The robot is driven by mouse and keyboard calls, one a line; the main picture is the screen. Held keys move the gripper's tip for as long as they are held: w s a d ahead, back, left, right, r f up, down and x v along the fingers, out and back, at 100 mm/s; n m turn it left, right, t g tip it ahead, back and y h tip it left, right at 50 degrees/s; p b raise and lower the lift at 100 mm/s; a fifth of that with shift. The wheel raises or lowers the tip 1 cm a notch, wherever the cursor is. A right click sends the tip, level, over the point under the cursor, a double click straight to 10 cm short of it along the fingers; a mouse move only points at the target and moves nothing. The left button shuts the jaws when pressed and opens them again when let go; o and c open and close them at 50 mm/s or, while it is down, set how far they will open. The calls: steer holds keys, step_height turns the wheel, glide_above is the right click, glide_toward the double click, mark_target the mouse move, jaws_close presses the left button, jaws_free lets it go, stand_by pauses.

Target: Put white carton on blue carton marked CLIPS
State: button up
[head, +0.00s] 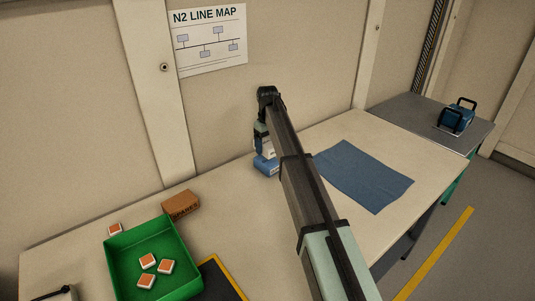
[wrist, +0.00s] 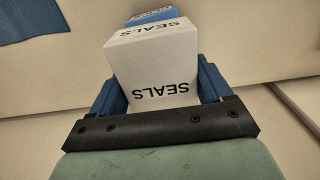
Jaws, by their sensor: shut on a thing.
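My gripper (head: 264,142) is shut on the white carton (wrist: 155,65), which is marked SEALS; its blue fingers lie along two sides of it in the wrist view. In the head view a small part of the white carton (head: 270,153) shows below the gripper, partly hidden by my arm. The blue carton (head: 266,166) stands on the table directly below it, partly hidden by my arm. In the wrist view the blue carton (wrist: 150,15) shows beyond the white one, its lettering mostly covered. I cannot tell whether the two cartons touch.
A green tray (head: 185,238) holds several orange-and-white blocks; another block (head: 115,230) lies beside it. A brown carton (head: 181,204) stands behind the tray. A blue cloth (head: 362,175) lies flat to the right. A blue handled case (head: 457,116) stands on the grey table at far right.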

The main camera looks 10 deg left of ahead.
mark_target(268, 141)
steer(key=shift+f, duration=2.05)
steer(key=shift+f, duration=0.2)
steer(key=o, duration=1)
steer(key=shift+r, duration=0.1)
step_height(268, 141, up, 12)
steer(key=shift+r, duration=0.1)
